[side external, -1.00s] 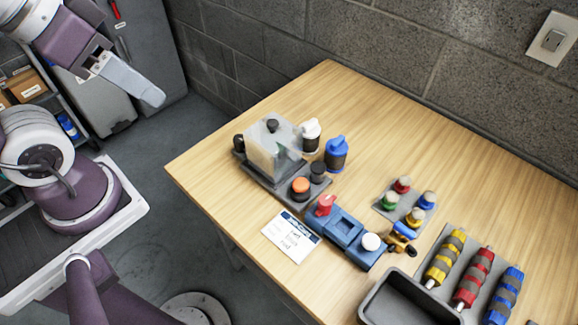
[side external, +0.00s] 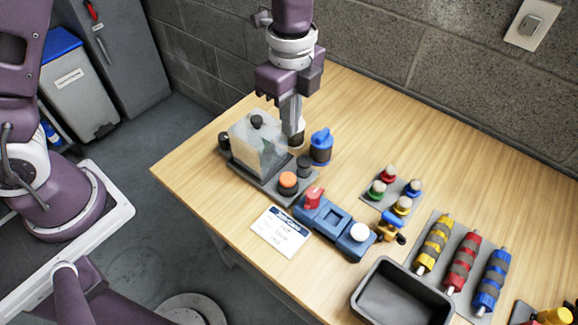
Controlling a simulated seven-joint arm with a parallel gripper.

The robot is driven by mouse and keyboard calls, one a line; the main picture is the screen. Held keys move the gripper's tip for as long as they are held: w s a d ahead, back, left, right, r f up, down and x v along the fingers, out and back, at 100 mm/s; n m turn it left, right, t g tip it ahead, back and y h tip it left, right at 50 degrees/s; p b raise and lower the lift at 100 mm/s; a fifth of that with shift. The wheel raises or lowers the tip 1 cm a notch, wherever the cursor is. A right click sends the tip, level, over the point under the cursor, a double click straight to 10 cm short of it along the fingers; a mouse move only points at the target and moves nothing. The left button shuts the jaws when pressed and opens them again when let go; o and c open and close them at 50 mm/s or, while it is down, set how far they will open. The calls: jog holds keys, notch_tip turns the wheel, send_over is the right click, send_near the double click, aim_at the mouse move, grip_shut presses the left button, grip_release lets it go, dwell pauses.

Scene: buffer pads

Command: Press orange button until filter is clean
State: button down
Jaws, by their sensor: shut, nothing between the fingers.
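The orange button (side external: 288,180) sits on the front corner of a dark grey base (side external: 270,188). A dark round knob (side external: 304,162) stands just behind it. On the same base is a clear box (side external: 245,132) with a black knob on top and a beige block inside, which may be the filter; I cannot tell how clean it is. My gripper (side external: 291,118) is shut and empty, pointing down behind the button, close to the right side of the clear box. It partly hides a white-topped container (side external: 298,136).
A blue bottle (side external: 321,147) stands just right of my gripper. A blue fixture (side external: 335,220) with red and white knobs and a paper card (side external: 284,232) lie in front. Coloured buttons, a dark tray (side external: 403,295) and striped cylinders are at right. The back right of the table is clear.

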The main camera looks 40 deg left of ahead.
aim_at(288, 177)
notch_tip(288, 177, down, 14)
jog(key=shift+s, duration=0.15)
dwell(0.6)
jog(key=shift+f, duration=0.9)
jog(key=shift+a, duration=0.1)
notch_tip(288, 177, up, 14)
jog(key=shift+r, duration=0.1)
dwell(0.5)
